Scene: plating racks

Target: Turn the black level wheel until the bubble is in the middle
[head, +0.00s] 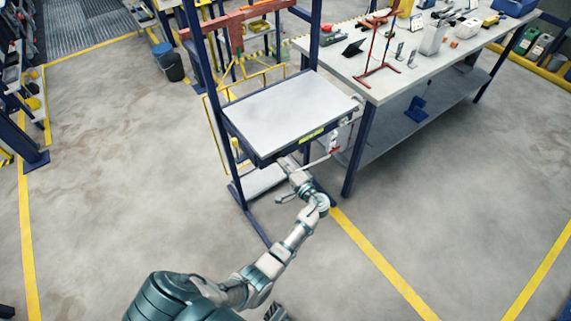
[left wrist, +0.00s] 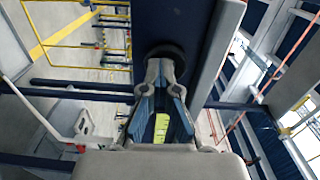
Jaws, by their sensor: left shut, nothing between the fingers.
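The levelled platform (head: 290,108) is a pale top in a dark blue frame. A yellow-green level vial (head: 312,135) sits on its front edge; it also shows between my fingers in the left wrist view (left wrist: 162,127). The bubble is too small to make out. The black level wheel (left wrist: 166,51) is a dark round disc at my left fingertips in the left wrist view. My left gripper (left wrist: 160,68) is shut and empty, its tips right at the wheel; I cannot tell whether they touch. In the head view, my left gripper (head: 287,164) is under the platform's front edge. My right gripper is not in view.
A long workbench (head: 385,88) with tools and a red stand (head: 381,45) is to the right. Blue uprights frame the platform. A dark bucket (head: 168,62) stands at the back left. The floor in front is clear, with yellow lines.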

